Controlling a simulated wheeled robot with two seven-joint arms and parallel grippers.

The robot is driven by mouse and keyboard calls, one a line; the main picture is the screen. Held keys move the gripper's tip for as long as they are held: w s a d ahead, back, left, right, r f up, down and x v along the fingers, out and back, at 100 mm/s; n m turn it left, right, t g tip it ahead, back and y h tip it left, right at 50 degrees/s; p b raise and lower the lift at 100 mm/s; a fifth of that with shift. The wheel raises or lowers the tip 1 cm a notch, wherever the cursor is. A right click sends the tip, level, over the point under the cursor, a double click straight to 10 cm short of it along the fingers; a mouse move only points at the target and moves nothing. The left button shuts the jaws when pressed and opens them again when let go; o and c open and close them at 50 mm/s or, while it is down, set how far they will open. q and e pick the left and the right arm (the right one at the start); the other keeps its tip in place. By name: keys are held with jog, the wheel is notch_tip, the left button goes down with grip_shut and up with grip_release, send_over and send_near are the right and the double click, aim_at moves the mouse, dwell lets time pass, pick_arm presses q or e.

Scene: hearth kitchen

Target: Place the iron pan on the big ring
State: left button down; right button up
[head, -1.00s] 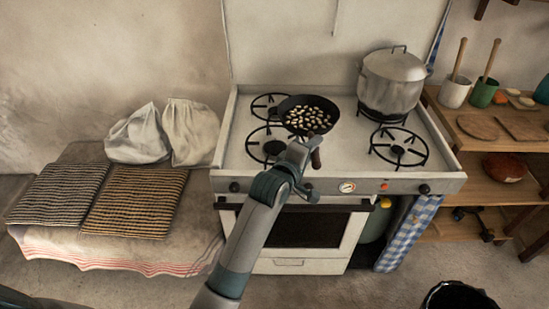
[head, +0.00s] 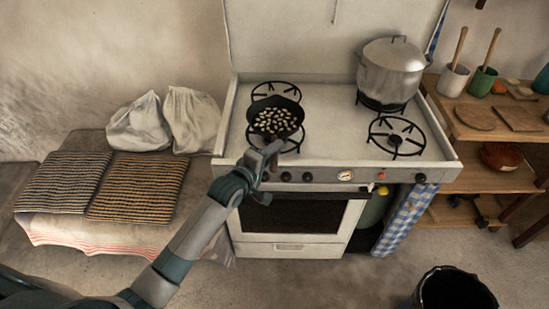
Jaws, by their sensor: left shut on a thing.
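The black iron pan (head: 252,115) holds several pale beans (head: 274,121). It is over the front left ring (head: 298,139) of the white stove and covers most of that ring. I cannot tell whether it touches the ring or hangs just above it. My left gripper (head: 264,156) is shut on the pan's handle at the stove's front edge, and hides much of the handle. The back left ring (head: 277,88) shows behind the pan. The front right ring (head: 396,139) is bare. My right gripper is not in view.
A lidded metal pot (head: 391,70) stands on the back right ring. The stove top (head: 335,130) is clear between the left and right rings. A wooden shelf (head: 470,130) stands at right, a bench with striped cushions (head: 137,187) at left, and a black bin (head: 455,290) at bottom right.

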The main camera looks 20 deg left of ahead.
pick_arm(q)
jog(key=shift+w+r, duration=0.1)
jog(key=shift+r, duration=0.1)
jog(key=shift+f, duration=0.1)
jog(key=shift+f, duration=0.25)
notch_tip(320, 180, down, 3)
jog(key=shift+f+p, duration=0.15)
jog(key=shift+p, duration=0.45)
jog(key=shift+f, duration=0.15)
jog(key=c, duration=1.6)
grip_release()
jog(key=shift+f, duration=0.15)
